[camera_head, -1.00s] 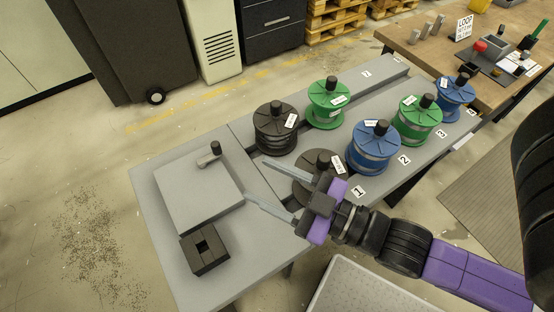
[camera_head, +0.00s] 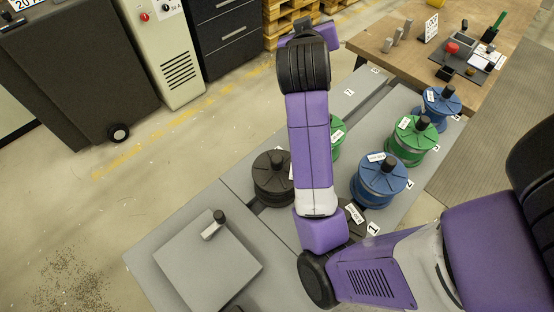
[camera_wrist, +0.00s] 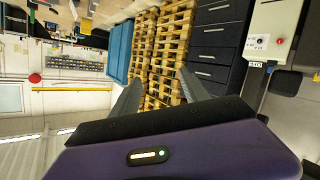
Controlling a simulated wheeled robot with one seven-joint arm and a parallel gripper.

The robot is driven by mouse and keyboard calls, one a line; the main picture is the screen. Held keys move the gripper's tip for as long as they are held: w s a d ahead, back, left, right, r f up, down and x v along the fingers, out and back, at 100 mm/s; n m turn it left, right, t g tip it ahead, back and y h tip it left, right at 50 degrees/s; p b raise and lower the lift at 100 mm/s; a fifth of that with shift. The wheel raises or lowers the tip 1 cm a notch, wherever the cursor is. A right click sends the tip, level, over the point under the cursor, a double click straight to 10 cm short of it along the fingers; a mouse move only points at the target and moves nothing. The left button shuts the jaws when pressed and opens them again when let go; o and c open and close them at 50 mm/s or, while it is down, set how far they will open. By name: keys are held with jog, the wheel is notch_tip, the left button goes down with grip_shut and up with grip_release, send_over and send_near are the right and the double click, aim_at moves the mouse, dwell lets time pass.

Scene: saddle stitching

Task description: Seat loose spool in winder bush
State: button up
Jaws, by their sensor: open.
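My gripper (camera_wrist: 158,76) is open and empty in the wrist view, its two grey fingers apart and pointing at stacked pallets and dark drawers. In the head view my arm is raised over the bench, and the fingers do not show. A black spool (camera_head: 270,181) stands on the bench left of my arm. Another dark spool (camera_head: 357,228), by label 1, is mostly hidden behind my arm. Which spool is the loose one I cannot tell. A grey box with a crank handle (camera_head: 196,268) sits on the near-left bench. The black block with a square hole is almost wholly below the picture.
Two blue spools (camera_head: 379,185) (camera_head: 440,105) and a green spool (camera_head: 410,145) stand in a row to the right. Another green spool (camera_head: 337,138) is partly behind my arm. A wooden table (camera_head: 385,48) with tools is at the back right. Pallets (camera_head: 292,17) stand beyond.

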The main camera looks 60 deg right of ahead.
notch_tip(320, 180, down, 5)
jog(key=s+a+m+g+y, duration=0.2)
jog(key=s+m+g+y, duration=0.1)
jog(key=m+g+y+p, duration=0.2)
jog(key=g+y, duration=0.1)
jog(key=y, duration=0.7)
send_over(277, 158)
notch_tip(277, 158, down, 10)
jog(key=shift+w+r, duration=0.1)
jog(key=shift+r, duration=0.15)
jog(key=shift+f+p, duration=0.6)
jog(key=shift+f, duration=3.15)
grip_shut()
jog(key=shift+r, duration=0.1)
